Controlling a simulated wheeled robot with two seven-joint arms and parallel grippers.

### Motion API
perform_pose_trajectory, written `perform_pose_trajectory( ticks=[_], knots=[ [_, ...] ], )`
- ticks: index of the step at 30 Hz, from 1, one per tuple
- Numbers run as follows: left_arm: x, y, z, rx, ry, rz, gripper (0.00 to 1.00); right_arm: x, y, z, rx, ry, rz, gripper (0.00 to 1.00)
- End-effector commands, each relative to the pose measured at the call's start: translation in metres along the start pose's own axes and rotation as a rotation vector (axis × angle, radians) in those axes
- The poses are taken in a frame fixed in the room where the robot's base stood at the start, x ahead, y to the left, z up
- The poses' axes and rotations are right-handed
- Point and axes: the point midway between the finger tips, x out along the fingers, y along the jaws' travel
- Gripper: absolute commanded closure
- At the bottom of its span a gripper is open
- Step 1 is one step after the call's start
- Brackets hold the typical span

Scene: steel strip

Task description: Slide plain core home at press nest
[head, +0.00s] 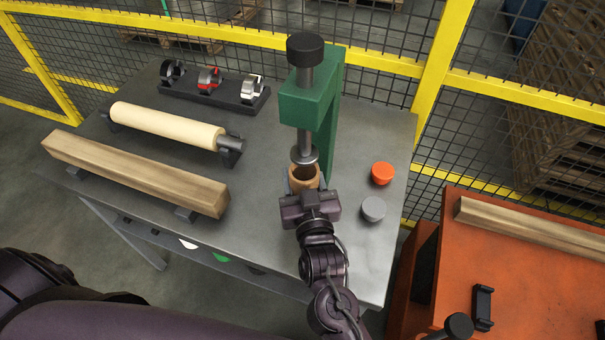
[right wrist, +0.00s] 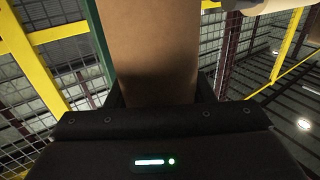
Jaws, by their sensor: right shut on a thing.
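The plain core is a short brown cardboard tube (head: 304,177). It stands about upright under the ram of the green press (head: 308,100). My right gripper (head: 308,193) is shut on the core from the front side. In the right wrist view the brown core (right wrist: 150,45) fills the space between the fingers. The press ram (head: 304,152) hangs just above and behind the core's open top. The nest under the core is hidden by my gripper, so I cannot tell how the core sits in it. My left gripper is not in view.
On the steel table (head: 260,200) lie a wooden beam (head: 135,172), a cream roll (head: 165,125) on a stand and a black rack (head: 212,88) with rings. An orange cap (head: 382,173) and a grey cap (head: 373,209) lie right of the press. Yellow fencing (head: 430,65) stands behind.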

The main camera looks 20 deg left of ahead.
Motion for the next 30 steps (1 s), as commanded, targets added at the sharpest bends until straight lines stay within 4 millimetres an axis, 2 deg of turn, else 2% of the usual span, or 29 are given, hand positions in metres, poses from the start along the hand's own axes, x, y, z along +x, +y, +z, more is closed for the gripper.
perform_pose_trajectory(
  ticks=[6, 7, 12, 13, 23, 30],
  knots=[
    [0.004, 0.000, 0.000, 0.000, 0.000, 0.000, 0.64, 0.000, 0.000, 0.006, 0.000, 0.001, 0.000, 0.76],
    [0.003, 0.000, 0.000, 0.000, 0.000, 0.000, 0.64, 0.000, 0.000, 0.005, 0.000, 0.002, 0.000, 0.51],
    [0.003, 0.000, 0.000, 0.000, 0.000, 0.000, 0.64, 0.000, 0.000, 0.005, 0.000, 0.001, 0.000, 0.28],
    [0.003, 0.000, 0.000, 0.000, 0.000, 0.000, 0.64, 0.000, 0.000, 0.005, 0.000, 0.001, 0.000, 0.27],
    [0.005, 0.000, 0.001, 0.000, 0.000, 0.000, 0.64, -0.005, 0.000, 0.007, 0.000, -0.001, 0.000, 0.27],
    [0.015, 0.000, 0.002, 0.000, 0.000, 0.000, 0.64, -0.044, 0.000, 0.009, 0.000, -0.003, -0.001, 0.27]
  ],
)
